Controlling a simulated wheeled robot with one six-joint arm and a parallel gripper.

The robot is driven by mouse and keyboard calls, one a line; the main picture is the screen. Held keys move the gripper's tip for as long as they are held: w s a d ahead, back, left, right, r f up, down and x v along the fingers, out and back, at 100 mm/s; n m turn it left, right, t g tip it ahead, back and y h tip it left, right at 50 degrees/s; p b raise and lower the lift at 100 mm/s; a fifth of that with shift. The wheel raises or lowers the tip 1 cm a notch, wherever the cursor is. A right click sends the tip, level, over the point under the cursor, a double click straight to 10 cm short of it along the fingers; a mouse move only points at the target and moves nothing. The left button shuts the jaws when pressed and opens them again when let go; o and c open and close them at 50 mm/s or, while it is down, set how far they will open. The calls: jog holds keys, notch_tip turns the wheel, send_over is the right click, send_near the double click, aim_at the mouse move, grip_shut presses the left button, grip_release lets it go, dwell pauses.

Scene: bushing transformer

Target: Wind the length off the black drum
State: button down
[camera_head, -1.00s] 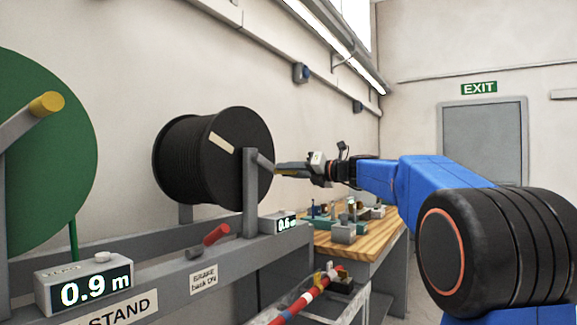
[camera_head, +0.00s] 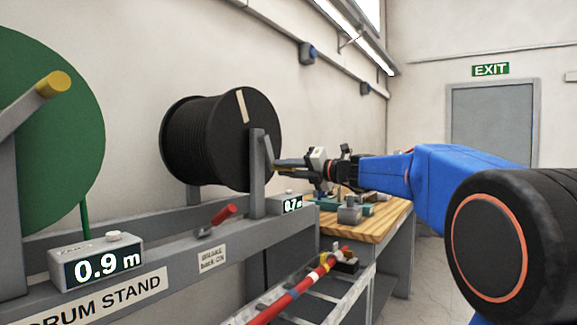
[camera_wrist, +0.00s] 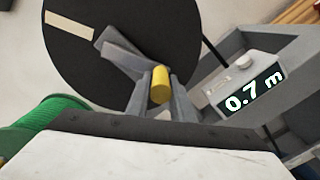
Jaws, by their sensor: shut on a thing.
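The black drum (camera_head: 205,140) hangs on the grey drum stand (camera_head: 165,255), with a pale tape strip near the top of its face. In the wrist view its face (camera_wrist: 75,60) carries a grey crank arm (camera_wrist: 130,52) ending in a yellow handle (camera_wrist: 161,85). My gripper (camera_head: 280,165) is shut on this handle; the fingers (camera_wrist: 160,98) lie on both sides of it. The black drum's counter (camera_head: 290,204) reads 0.7 m, also in the wrist view (camera_wrist: 253,92). A black line (camera_wrist: 212,52) runs down behind the counter.
A green drum (camera_head: 55,140) with a yellow handle (camera_head: 52,84) stands at left; its counter (camera_head: 97,262) reads 0.9 m. A red brake lever (camera_head: 225,212) is on the front rail. A wooden bench (camera_head: 375,222) with small items stands beyond. A red-and-yellow pole (camera_head: 300,285) lies low in front.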

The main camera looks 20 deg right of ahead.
jog(key=shift+s+a+f, duration=0.2)
jog(key=shift+s+a, duration=0.45)
jog(key=shift+a, duration=0.2)
jog(key=shift+s+a+r, duration=0.1)
jog(key=shift+a+r, duration=0.05)
jog(key=shift+r, duration=0.15)
dwell(0.9)
jog(key=c, duration=1.6)
grip_release()
jog(key=shift+s+a, duration=0.1)
jog(key=shift+o, duration=0.2)
jog(key=shift+f, duration=0.2)
jog(key=v, duration=1.7)
jog(key=shift+d, duration=0.2)
